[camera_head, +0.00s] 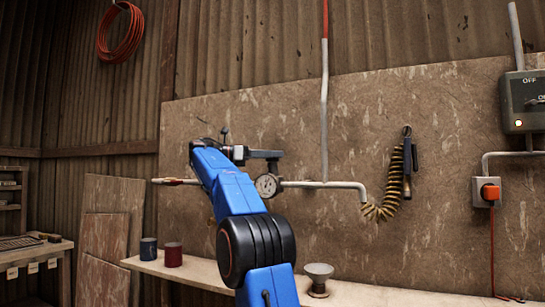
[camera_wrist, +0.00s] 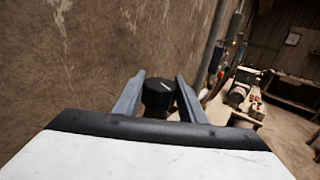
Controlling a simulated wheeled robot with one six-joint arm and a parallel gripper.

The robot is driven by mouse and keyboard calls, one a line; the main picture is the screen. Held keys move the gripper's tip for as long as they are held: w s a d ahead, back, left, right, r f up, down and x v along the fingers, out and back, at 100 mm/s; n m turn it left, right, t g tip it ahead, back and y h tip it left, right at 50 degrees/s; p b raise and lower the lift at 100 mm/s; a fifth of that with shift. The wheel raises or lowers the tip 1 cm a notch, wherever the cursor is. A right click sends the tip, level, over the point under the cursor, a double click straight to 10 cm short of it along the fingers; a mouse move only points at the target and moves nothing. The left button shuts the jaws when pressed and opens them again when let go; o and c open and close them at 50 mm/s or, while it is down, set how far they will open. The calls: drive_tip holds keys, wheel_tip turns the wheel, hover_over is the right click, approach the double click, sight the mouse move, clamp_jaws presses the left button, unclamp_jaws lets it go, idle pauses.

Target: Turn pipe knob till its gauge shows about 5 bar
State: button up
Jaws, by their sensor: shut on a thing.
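A round gauge (camera_head: 267,185) with a white face sits on the wall pipe (camera_head: 325,184); its needle is too small to read. A black knob (camera_wrist: 160,98) with a pale marker line on its top shows in the wrist view. My gripper (camera_wrist: 160,84) is shut on the knob, one grey finger on each side. In the head view my gripper (camera_head: 272,157) is just above the gauge, reaching from my blue arm.
A coiled hose (camera_head: 381,209) hangs right of the pipe. A grey switch box (camera_head: 525,102) is at the far right.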

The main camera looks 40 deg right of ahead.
idle(0.4)
drive_tip(key=o, duration=1)
drive_tip(key=shift+o, duration=0.2)
drive_tip(key=shift+a, duration=0.1)
drive_tip(key=v, duration=1.7)
drive_tip(key=shift+w, duration=0.3)
